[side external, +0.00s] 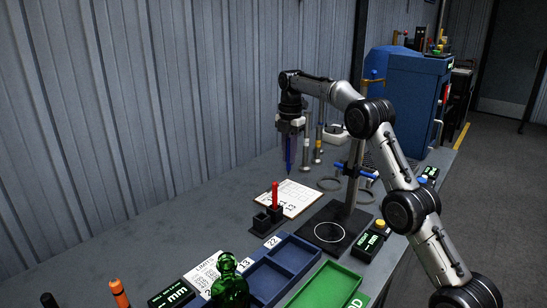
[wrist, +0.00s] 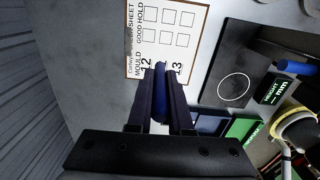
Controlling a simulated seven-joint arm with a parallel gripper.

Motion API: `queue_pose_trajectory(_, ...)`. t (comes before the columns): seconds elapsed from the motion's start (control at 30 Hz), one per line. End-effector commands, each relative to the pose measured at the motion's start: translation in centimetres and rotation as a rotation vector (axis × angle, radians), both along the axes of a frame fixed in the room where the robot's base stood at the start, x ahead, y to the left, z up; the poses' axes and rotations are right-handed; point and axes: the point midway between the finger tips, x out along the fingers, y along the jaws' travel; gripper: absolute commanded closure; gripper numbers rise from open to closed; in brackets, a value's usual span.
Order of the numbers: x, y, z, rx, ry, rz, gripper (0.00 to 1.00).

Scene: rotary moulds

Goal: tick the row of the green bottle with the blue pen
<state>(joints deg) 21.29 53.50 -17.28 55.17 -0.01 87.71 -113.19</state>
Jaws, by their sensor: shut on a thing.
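My gripper (side external: 289,140) is shut on the blue pen (side external: 288,150), which points down above the sheet. In the wrist view the blue pen (wrist: 161,92) sits between the fingers. The sheet (side external: 298,195) lies on a clipboard; in the wrist view the sheet (wrist: 148,50) shows columns headed GOOD and HOLD, with boxes and mould numbers, partly hidden by my gripper. The pen tip appears above the sheet's surface, apart from it. The green bottle (side external: 229,284) stands at the front edge of the side view, its lower part cut off.
A black pen holder (side external: 262,222) with a red pen (side external: 275,195) stands by the sheet's near edge. Blue trays (side external: 264,278) and a green tray (side external: 325,286) lie in front. A gauge stand (side external: 352,190) on a black base is to the right.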

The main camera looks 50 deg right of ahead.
Motion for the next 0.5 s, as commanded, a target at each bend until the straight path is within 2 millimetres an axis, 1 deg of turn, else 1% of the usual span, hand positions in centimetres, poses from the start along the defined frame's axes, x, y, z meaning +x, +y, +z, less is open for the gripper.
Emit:
queue_pose_trajectory(0.03,-0.2,-0.8,-0.5,0.002,0.005,-0.014,1.0)
queue_pose_trajectory(0.13,-0.4,-1.5,-1.0,0.005,0.013,-0.028,1.0)
queue_pose_trajectory(0.27,-0.5,-1.8,-1.6,0.007,0.016,-0.033,1.0)
queue_pose_trajectory(0.5,-0.6,-1.7,-3.7,0.007,0.017,-0.033,1.0)
